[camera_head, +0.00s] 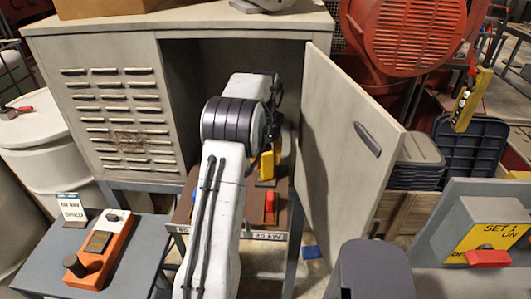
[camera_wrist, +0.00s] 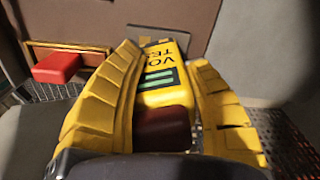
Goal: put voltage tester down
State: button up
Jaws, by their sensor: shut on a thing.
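The voltage tester (camera_wrist: 163,88) is a yellow body with black lettering, a green-edged dark window and a dark red-brown near end. In the wrist view it lies between the two yellow fingers of my gripper (camera_wrist: 165,60), which is shut on it. Its far end is close to a brown surface, but I cannot tell whether it touches. In the head view my arm reaches into the open grey cabinet (camera_head: 105,115). Yellow parts (camera_head: 267,165) show there beyond my arm, and I cannot separate finger from tester.
A red block (camera_wrist: 56,66) is left of my fingers. The cabinet door (camera_head: 345,150) stands open on the right. An orange device (camera_head: 100,250) lies on the left table. A yellow switch panel (camera_head: 490,240) stands at right.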

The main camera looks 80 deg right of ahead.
jog(key=shift+s+f+p, duration=0.1)
jog(key=shift+f+p, duration=0.05)
jog(key=shift+p, duration=0.35)
jog(key=shift+f, duration=0.15)
jog(key=o, duration=1.2)
